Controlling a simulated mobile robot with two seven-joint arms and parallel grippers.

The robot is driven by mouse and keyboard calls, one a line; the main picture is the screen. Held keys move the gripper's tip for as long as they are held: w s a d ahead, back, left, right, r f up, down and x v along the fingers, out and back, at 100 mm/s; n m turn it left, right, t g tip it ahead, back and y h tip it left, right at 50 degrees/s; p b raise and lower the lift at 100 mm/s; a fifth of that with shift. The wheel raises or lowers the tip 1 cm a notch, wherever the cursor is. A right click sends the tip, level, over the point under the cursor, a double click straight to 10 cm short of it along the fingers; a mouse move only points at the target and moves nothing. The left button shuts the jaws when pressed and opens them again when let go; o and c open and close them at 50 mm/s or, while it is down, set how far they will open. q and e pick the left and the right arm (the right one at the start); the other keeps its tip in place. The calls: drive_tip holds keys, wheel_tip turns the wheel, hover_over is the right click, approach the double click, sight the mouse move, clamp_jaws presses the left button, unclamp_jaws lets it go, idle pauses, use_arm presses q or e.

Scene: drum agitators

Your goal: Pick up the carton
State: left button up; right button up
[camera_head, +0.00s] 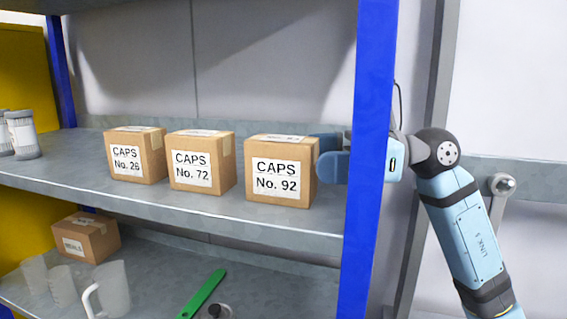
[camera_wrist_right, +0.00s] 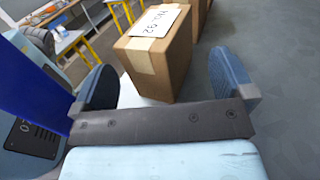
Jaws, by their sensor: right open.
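Three brown cartons stand in a row on the grey shelf. The right one, the carton marked CAPS No. 92 (camera_head: 281,171), also shows in the right wrist view (camera_wrist_right: 152,58). Left of it are the carton marked CAPS No. 72 (camera_head: 202,161) and the carton marked CAPS No. 26 (camera_head: 135,155). My right gripper (camera_head: 322,153) is open at the right side of No. 92, behind the blue post. In the wrist view No. 92 lies ahead, between the two blue fingers; I cannot tell whether either touches it. My left gripper is not in view.
The blue shelf post (camera_head: 368,130) stands right of the cartons, in front of my right wrist. The lower shelf holds a small carton (camera_head: 86,238), clear cups, a mug (camera_head: 110,290) and a green-handled item (camera_head: 203,293).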

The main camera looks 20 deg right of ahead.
sight(295, 155)
drive_tip(key=x, duration=0.2)
drive_tip(key=p+x, duration=0.1)
drive_tip(key=x, duration=0.1)
drive_tip(key=shift+s+a+r, duration=0.15)
drive_tip(key=shift+a, duration=0.15)
drive_tip(key=shift+d, duration=0.15)
drive_tip(key=shift+c, duration=0.8)
drive_tip(key=c, duration=1.2)
